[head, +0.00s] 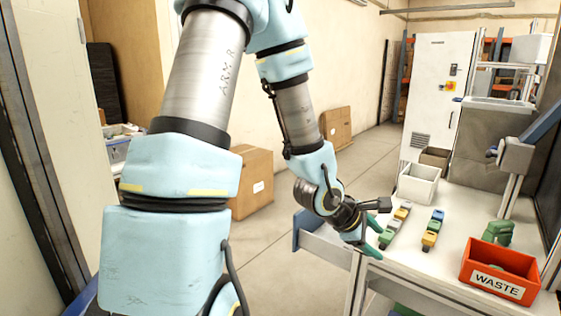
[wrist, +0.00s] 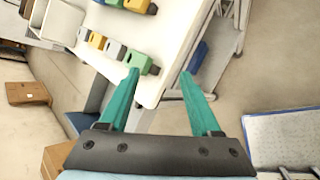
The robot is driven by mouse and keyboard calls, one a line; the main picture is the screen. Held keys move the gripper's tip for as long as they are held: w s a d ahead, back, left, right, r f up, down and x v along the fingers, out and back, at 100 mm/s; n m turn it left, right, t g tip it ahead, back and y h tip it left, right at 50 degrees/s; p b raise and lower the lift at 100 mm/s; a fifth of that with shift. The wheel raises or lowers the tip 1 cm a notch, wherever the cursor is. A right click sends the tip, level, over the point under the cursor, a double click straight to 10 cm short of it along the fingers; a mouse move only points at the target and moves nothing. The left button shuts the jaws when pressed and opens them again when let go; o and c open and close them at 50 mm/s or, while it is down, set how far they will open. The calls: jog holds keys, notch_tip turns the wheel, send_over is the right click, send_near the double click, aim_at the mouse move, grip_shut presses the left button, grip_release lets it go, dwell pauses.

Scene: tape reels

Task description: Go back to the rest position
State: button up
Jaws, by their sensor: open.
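My gripper (head: 376,238) has teal fingers and hangs at the near left edge of the white table (head: 455,205). In the wrist view my gripper (wrist: 160,74) is open, with nothing held between its fingers. A green block (wrist: 138,62) at the end of a row lies on the table close to the left fingertip. Whether they touch I cannot tell. Grey and yellow blocks continue that row, and a second row (head: 433,229) of yellow, green and blue blocks lies to its right in the head view.
A red WASTE bin (head: 500,270) stands at the table's front right, with a green object (head: 498,232) at its back edge. A white bin (head: 418,184) stands at the back left of the table. A cardboard box (head: 252,182) is on the floor. Open floor lies left of the table.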

jog(key=w+a+m+y, duration=0.2)
jog(key=a+m+y, duration=0.15)
jog(key=a, duration=0.45)
jog(key=w+a+m+y, duration=0.2)
jog(key=a+m+y, duration=0.15)
jog(key=a, duration=0.55)
jog(key=s+a+r+m+g, duration=0.1)
jog(key=s+a+r+m, duration=0.1)
jog(key=a, duration=0.3)
jog(key=s+a+r+m+g+y, duration=0.1)
jog(key=s+a+r+m, duration=0.1)
jog(key=s+a+m, duration=0.2)
jog(key=shift+a+m, duration=0.6)
jog(key=shift+a, duration=0.4)
jog(key=shift+r, duration=0.1)
